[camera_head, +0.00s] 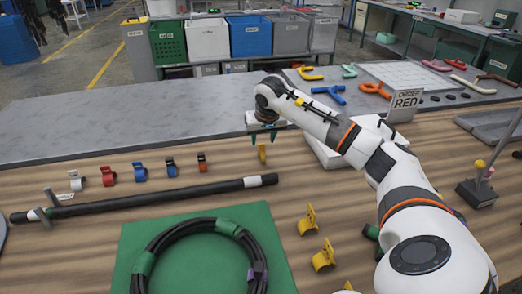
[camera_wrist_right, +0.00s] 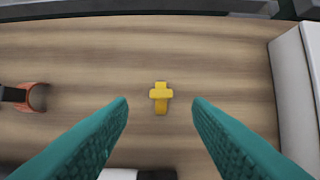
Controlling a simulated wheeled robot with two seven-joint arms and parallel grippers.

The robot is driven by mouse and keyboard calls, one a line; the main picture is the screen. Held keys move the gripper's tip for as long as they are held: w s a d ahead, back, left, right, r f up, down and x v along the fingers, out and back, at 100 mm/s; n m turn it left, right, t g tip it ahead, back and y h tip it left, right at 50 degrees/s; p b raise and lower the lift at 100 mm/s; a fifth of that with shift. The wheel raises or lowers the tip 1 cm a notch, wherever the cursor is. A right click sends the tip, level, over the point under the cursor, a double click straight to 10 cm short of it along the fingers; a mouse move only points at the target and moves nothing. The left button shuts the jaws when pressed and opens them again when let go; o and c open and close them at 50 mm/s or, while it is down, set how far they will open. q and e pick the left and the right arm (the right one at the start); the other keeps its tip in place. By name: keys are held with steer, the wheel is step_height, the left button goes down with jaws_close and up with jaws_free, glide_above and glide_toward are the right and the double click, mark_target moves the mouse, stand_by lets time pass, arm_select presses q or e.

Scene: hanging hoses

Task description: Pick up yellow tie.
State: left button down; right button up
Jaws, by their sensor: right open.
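A small yellow tie (camera_head: 262,153) stands on the wooden table just below my right gripper (camera_head: 264,137) in the head view. In the right wrist view the yellow tie (camera_wrist_right: 160,97) lies between and beyond the two teal fingertips, which are spread apart and do not touch it. My right gripper (camera_wrist_right: 160,103) is open and empty. More yellow clips stand nearer the front, one (camera_head: 307,220) upright and another (camera_head: 323,256) below it. My left gripper is not in view.
Red and blue ties (camera_head: 140,172) stand in a row left of the gripper, behind a black rod (camera_head: 160,197). A coiled black hose (camera_head: 157,245) lies on a green mat (camera_head: 268,217). A white box (camera_head: 325,153) is close on the right. An "ORDER RED" sign (camera_head: 404,104) stands behind.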

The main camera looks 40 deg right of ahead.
mark_target(262, 144)
steer(key=x, duration=0.5)
steer(key=shift+w+d+f, duration=0.1)
steer(key=shift+w+d, duration=0.1)
steer(key=shift+w, duration=0.1)
jaws_close()
